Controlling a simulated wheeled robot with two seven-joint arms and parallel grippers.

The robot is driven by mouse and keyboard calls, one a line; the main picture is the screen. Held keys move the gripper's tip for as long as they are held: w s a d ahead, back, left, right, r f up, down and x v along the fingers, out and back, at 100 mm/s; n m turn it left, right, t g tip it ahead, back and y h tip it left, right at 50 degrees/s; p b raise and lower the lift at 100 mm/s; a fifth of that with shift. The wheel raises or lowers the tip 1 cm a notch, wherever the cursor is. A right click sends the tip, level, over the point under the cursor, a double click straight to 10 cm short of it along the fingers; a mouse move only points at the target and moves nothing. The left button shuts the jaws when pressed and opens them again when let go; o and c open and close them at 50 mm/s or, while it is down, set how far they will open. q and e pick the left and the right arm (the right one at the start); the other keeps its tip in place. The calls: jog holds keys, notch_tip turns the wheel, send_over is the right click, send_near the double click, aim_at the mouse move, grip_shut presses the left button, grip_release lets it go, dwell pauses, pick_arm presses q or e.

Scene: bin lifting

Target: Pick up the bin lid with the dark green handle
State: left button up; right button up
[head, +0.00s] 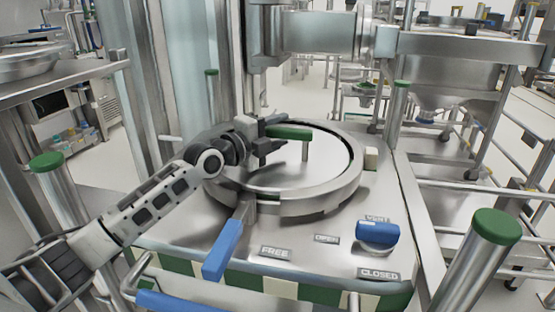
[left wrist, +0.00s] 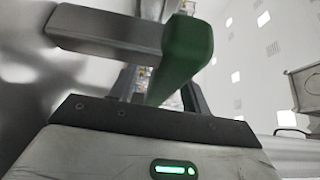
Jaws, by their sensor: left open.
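The round metal bin lid (head: 275,178) lies flat inside its raised ring on the steel housing. Its dark green handle (head: 290,132) is a bar on a metal post above the lid. My left gripper (head: 268,134) is at the left end of this bar, with its fingers open. In the left wrist view the green handle (left wrist: 188,48) is large and close, and its bar runs down toward the gap between my left fingers (left wrist: 158,90). Contact between fingers and bar cannot be told. My right gripper is not in view.
A blue lever (head: 222,250) sticks out at the front of the ring. A blue knob (head: 377,235) stands by the FREE, OPEN and CLOSED labels. Green-capped posts (head: 497,226) and a steel column (head: 238,70) stand around the housing. A horizontal cylinder (head: 322,32) is above, behind the lid.

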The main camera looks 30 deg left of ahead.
pick_arm(q)
grip_shut()
dwell(1.3)
jog(key=shift+r, duration=0.4)
